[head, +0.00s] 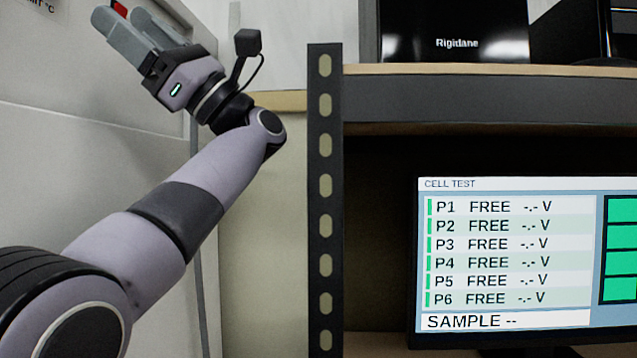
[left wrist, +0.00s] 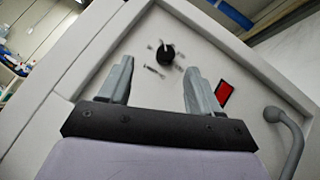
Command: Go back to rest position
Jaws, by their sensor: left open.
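My left gripper (head: 130,32) is raised at the upper left of the head view, in front of a pale panel. In the left wrist view its two grey fingers (left wrist: 152,88) stand apart with nothing between them. Beyond the fingertips a black knob (left wrist: 166,53) sits on the pale front panel (left wrist: 100,40) of a machine. A red switch (left wrist: 223,92) is on that panel beside the right finger. The fingers appear apart from the knob. My right gripper is not in view.
A dark perforated shelf post (head: 325,200) stands right of my left arm. A shelf (head: 480,98) carries a black box (head: 455,30). Below it a monitor (head: 510,255) shows "CELL TEST" with several FREE rows. A grey curved handle (left wrist: 290,140) is at the right in the left wrist view.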

